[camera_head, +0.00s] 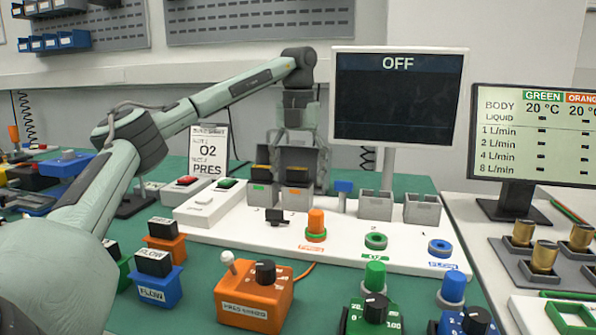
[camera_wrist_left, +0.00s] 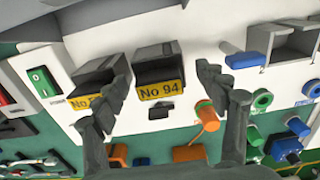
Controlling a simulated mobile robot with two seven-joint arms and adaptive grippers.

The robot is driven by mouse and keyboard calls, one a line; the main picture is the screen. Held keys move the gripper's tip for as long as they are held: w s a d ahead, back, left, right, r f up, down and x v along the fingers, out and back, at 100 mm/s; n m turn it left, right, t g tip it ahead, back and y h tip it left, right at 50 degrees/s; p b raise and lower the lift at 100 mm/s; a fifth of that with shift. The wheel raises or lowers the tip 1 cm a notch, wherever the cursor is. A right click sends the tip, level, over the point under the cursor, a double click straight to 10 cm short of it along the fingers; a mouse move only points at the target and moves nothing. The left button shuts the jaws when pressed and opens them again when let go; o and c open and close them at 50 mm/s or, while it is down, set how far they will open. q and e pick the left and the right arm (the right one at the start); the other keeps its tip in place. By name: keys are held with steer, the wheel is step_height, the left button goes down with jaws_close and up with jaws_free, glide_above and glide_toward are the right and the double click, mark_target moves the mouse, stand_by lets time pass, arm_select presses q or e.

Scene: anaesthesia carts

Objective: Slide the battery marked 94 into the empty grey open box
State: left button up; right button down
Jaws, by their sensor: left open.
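The battery marked 94 (camera_wrist_left: 160,70) is a dark block with a yellow "No 94" label, seated in a grey holder on the white board. It appears to be the right one of two batteries in the head view (camera_head: 297,175). Two grey open boxes, left (camera_head: 375,206) and right (camera_head: 422,211), stand farther right on the board and look empty. My right gripper is out of view.
A second battery (camera_wrist_left: 95,78) sits just left of 94. An orange knob (camera_head: 316,224), a blue switch (camera_head: 343,187) and green and blue rings lie on or near the board. The OFF monitor (camera_head: 398,100) stands behind the boxes. Orange and blue devices crowd the front.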

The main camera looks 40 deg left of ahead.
arm_select(q)
step_height(320, 180, up, 12)
stand_by(0.6)
